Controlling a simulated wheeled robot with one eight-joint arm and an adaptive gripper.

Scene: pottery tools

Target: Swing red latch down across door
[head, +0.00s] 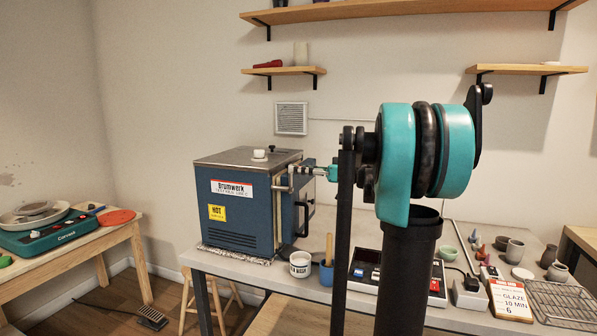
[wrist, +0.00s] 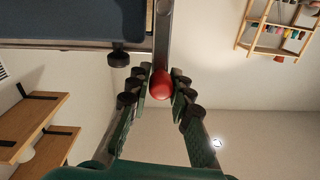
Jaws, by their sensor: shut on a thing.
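The blue kiln (head: 240,212) stands on the table with its door side facing right, where a dark door handle (head: 304,218) shows. In the wrist view, a grey metal latch bar (wrist: 163,35) ends in a round red knob (wrist: 160,83). My gripper (wrist: 161,86) has one finger on each side of this knob and is shut on it. In the head view, my gripper (head: 318,171) is at the kiln's upper right edge, partly hidden behind my arm. The red knob cannot be made out there.
A white cup (head: 300,264) and a blue pot (head: 327,273) stand on the table just right of the kiln. A control box (head: 366,268), small pots and a wire rack (head: 562,303) lie further right. Wall shelves (head: 284,71) are above. A pottery wheel (head: 50,232) is at left.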

